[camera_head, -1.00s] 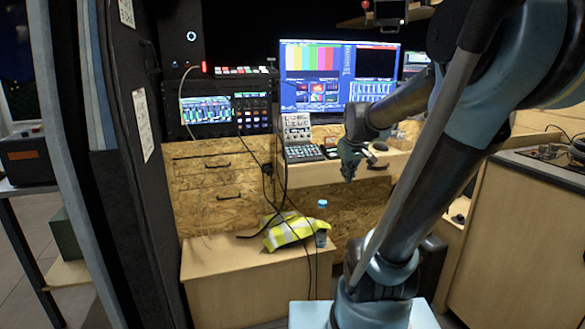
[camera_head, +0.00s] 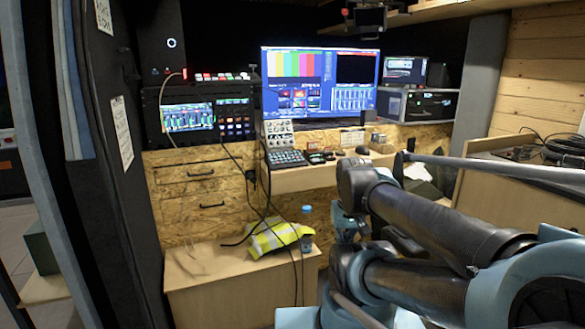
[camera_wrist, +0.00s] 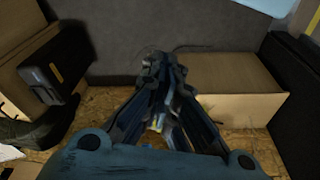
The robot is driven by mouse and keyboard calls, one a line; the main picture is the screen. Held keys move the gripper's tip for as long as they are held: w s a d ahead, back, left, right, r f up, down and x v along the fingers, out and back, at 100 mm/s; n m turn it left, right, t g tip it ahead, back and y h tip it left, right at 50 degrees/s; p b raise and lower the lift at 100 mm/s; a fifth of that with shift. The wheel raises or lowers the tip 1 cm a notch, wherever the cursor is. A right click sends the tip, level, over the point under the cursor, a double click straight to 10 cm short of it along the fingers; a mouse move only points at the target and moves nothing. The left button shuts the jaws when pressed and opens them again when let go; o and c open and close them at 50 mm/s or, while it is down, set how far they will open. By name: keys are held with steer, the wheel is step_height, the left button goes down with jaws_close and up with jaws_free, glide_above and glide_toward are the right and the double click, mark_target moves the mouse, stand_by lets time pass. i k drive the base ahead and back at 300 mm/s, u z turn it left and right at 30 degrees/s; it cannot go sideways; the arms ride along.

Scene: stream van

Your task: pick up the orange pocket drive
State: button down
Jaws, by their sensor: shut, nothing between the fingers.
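I cannot make out the orange pocket drive for sure in either view. In the wrist view, my gripper (camera_wrist: 165,68) is shut, its fingertips together and empty, pointing toward a dark grey wall. A small yellow-orange patch shows between the finger links, too small and blurred to name. In the head view, my gripper (camera_head: 345,230) is partly hidden by my own arm, in front of the desk and right of the blue bottle.
A desk carries a large monitor (camera_head: 320,82), a small keypad panel (camera_head: 287,158) and a mixer. A yellow hi-vis vest (camera_head: 278,238) and a blue bottle (camera_head: 307,230) rest on a low cabinet. The wrist view shows a black case (camera_wrist: 48,72) and a cardboard box (camera_wrist: 235,108).

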mark_target(312, 145)
steer(key=u, duration=0.05)
steer(key=k, duration=0.35)
steer(key=i, duration=1.3)
steer(key=z, duration=0.6)
